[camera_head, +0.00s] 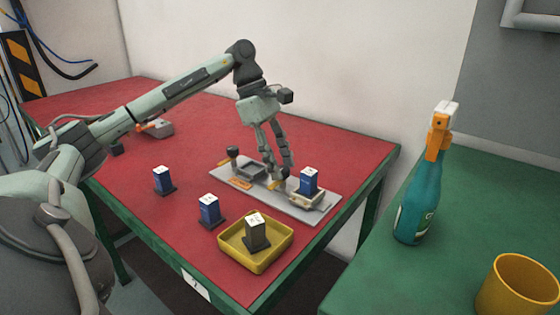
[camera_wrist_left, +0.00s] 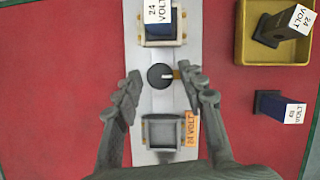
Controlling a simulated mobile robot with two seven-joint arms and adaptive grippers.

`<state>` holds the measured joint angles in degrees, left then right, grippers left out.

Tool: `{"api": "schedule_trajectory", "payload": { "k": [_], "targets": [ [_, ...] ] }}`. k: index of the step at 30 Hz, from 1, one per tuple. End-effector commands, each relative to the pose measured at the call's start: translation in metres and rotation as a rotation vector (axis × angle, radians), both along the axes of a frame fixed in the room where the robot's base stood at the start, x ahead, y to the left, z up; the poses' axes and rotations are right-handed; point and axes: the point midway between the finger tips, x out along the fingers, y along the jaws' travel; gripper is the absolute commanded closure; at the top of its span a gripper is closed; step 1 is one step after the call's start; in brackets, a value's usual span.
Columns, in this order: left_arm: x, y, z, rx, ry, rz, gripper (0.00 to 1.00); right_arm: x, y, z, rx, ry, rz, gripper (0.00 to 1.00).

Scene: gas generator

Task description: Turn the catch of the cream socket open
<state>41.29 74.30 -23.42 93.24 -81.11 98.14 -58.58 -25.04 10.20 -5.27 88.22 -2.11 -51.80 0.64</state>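The cream socket (camera_head: 307,199) sits at the right end of a pale plate (camera_head: 232,182), with a blue block (camera_head: 309,181) standing in it. In the left wrist view the cream socket (camera_wrist_left: 181,42) is at the top, its block (camera_wrist_left: 158,30) marked 24 VOLT. Just below it is the catch, a round dark knob (camera_wrist_left: 160,76) with a small yellow-brown part at its right. My left gripper (camera_head: 281,172) is open and empty above the plate. In the wrist view its fingertips (camera_wrist_left: 160,80) lie either side of the knob, with gaps. My right gripper is not visible.
A grey socket (camera_head: 249,169) with an orange tag stands further left on the plate, with another dark knob (camera_head: 233,151). A yellow tray (camera_head: 238,260) holds a dark block (camera_head: 257,235). A bottle (camera_head: 417,200) stands on the green table.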

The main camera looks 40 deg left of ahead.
Motion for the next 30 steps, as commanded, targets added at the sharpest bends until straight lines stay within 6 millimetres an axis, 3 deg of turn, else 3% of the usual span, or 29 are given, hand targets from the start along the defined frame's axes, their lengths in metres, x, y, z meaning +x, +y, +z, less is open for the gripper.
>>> {"api": "schedule_trajectory", "payload": {
  "k": [9, 13, 25, 30],
  "targets": [
    [0.0, 0.0, 0.001, 0.0, 0.0, 0.001, 0.52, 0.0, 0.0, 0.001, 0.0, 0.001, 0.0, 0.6],
    [0.0, 0.004, 0.01, 0.0, -0.003, 0.002, 0.52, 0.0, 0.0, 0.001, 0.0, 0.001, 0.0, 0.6],
    [-0.009, 0.033, 0.087, -0.002, -0.007, 0.001, 0.52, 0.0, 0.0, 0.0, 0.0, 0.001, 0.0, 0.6],
    [-0.012, 0.041, 0.105, 0.0, -0.003, 0.001, 0.52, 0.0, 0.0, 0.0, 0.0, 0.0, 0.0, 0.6]
  ]
}}
